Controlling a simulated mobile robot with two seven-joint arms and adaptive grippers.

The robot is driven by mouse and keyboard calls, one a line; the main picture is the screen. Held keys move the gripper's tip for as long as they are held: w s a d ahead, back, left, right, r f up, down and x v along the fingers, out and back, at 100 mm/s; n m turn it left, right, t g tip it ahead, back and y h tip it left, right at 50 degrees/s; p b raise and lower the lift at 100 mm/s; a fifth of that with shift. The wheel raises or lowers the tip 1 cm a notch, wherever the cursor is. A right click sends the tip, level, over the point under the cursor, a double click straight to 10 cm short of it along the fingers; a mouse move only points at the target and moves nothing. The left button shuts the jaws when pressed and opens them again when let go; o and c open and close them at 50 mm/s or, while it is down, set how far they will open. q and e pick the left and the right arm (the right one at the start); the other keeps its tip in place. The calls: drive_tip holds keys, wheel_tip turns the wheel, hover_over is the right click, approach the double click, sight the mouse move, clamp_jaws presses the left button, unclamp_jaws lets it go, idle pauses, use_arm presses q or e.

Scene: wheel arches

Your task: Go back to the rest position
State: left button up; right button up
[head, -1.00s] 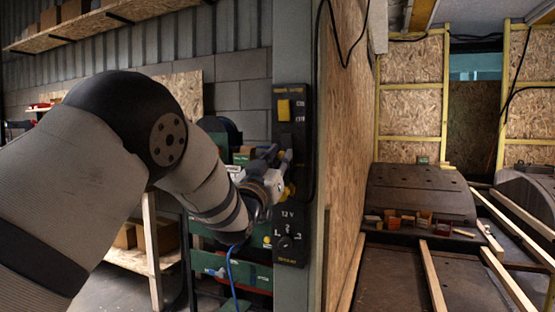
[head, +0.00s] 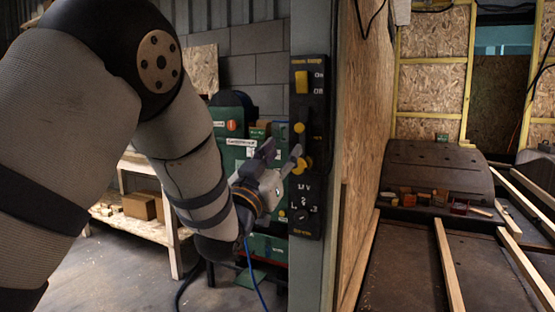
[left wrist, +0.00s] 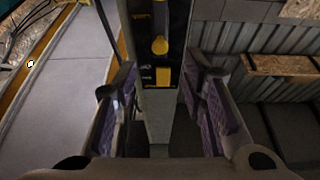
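My left gripper (head: 283,155) is in front of the tall black control panel (head: 305,262) on the grey post. Its fingers overlap the panel's left edge at mid-height, beside the yellow lever (head: 306,163); I cannot tell whether they touch it. A yellow On/Off switch (head: 302,82) is above, and a dial (head: 301,216) is near the bottom. In the left wrist view, the left gripper's (left wrist: 160,105) purple-padded fingers are wide apart with nothing held. The panel (left wrist: 177,18) and its yellow switch (left wrist: 163,76) show between and beyond them. My right gripper is not in view.
A wood-panel wall (head: 361,140) runs back right of the post. A dark wheel arch (head: 432,165) carries several small blocks, with wooden battens (head: 448,262) on the floor. Left, behind my arm, are a wooden shelf (head: 130,228) and green equipment (head: 231,150).

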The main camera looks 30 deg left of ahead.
use_arm(q)
drive_tip(key=v, duration=0.3)
wheel_tip(320, 180, down, 17)
drive_tip(key=s+g, duration=0.2)
drive_tip(key=g, duration=0.3)
drive_tip(key=s+d+f+g+p, duration=0.1)
drive_tip(key=s+f+g, duration=0.4)
drive_tip(key=f, duration=0.6)
drive_tip(key=s+d+f+g, duration=0.2)
drive_tip(key=s+f+g, duration=0.1)
drive_tip(key=s+f, duration=0.6)
drive_tip(key=s+d+f+g, duration=0.1)
drive_tip(key=s+f+g, duration=0.3)
drive_tip(key=s, duration=0.7)
drive_tip(key=s+d+f+g, duration=0.1)
drive_tip(key=s+f+g, duration=0.3)
drive_tip(key=s, duration=0.7)
drive_tip(key=s+d+f+g+h+p, duration=0.1)
drive_tip(key=s+f+g, duration=0.3)
drive_tip(key=s, duration=0.7)
drive_tip(key=shift+d, duration=0.6)
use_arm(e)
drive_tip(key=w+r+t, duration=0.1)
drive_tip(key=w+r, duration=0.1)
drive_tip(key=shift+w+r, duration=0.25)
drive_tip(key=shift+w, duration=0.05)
